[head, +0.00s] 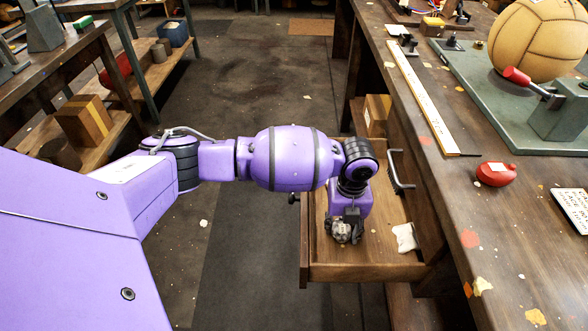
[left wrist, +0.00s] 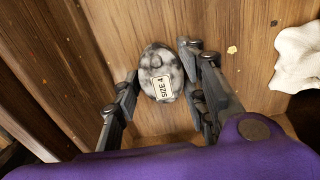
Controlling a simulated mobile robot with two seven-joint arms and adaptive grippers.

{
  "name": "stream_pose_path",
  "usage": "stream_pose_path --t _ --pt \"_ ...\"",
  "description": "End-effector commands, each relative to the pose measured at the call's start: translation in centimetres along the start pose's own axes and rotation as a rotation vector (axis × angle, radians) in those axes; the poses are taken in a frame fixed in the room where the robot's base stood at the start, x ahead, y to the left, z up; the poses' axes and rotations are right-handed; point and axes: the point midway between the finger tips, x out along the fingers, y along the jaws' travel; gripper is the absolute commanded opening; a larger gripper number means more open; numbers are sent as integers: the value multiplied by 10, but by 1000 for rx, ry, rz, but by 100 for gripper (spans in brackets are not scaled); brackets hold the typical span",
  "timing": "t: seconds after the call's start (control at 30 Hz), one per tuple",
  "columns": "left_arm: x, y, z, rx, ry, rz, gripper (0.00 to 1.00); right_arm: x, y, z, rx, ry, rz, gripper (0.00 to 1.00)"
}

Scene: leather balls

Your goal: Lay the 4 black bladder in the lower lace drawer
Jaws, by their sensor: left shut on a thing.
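A dark, mottled grey-black bladder (left wrist: 162,70) with a white label reading "SIZE 4" sits between the fingers of my left gripper (left wrist: 160,95). In the head view the bladder (head: 341,231) shows below my left gripper (head: 347,228), which is shut on it, pointing down inside an open wooden drawer (head: 375,272). In the left wrist view the bladder is over the drawer's wooden floor; whether it touches the floor I cannot tell. My right gripper is not in view.
A crumpled white thing (head: 405,238) lies in the drawer, to the right of my gripper.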

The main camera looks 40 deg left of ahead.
Motion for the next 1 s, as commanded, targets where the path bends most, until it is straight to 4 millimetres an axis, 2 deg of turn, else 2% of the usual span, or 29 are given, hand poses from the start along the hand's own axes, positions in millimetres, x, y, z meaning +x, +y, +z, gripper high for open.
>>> stream_pose_path --t 0.33,0.37,0.5,0.83,1.0 --pt "1 -1 2 0 -4 -3 12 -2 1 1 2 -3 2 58" --pt "1 -2 2 0 -4 -3 43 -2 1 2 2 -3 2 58" --pt "0 -2 2 1 -4 -3 58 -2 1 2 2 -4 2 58" --pt "-3 -2 2 1 -5 -5 58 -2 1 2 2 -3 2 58" --pt "-28 -3 3 2 -9 -7 58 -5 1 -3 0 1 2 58"
